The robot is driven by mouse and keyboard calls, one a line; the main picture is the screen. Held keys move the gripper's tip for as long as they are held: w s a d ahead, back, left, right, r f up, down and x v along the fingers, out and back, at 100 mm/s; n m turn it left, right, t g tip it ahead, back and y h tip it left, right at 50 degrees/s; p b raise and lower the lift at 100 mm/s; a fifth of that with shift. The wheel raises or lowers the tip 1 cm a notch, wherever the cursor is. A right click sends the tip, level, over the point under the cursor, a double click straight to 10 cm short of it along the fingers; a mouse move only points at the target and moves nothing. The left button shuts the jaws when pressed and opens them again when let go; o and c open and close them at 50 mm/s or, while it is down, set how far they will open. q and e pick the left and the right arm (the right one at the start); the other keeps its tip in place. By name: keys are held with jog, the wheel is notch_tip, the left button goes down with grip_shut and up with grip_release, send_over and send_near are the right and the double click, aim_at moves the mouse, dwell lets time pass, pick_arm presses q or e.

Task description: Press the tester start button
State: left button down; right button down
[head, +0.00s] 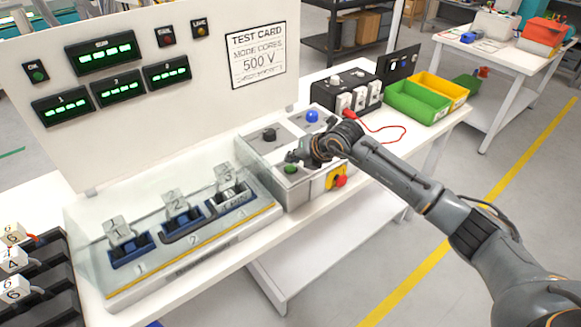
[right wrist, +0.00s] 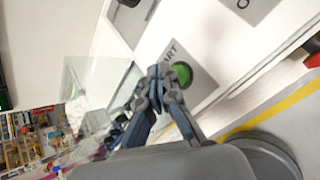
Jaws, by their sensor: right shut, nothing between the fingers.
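The tester control box (head: 257,152) stands on the white bench in the middle of the head view. Its green start button (head: 291,169) sits on a grey plate at the front left. In the right wrist view the green button (right wrist: 183,73) shows beside a label partly readable as "ART". My right gripper (head: 291,157) is shut and empty, with its fingertips close over the green button. In the right wrist view the fingertips (right wrist: 155,76) overlap the button's edge; I cannot tell whether they touch it. My left gripper is not in view.
A blue button (head: 312,116), a black knob (head: 269,135) and a red emergency stop (head: 340,182) are on the same box. A red cable (head: 385,127) and green bin (head: 417,103) lie right.

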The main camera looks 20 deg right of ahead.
aim_at(293, 168)
dwell(0.8)
jog(key=shift+f+b, duration=0.4)
jog(key=shift+b, duration=0.05)
jog(key=shift+f+b, duration=0.4)
jog(key=shift+f, duration=0.1)
dwell(0.7)
jog(key=shift+r, duration=0.1)
jog(key=shift+r+p, duration=0.5)
jog(key=shift+r, duration=0.3)
jog(key=shift+r+p, duration=1.45)
jog(key=shift+r, duration=1.1)
jog(key=shift+f, duration=0.1)
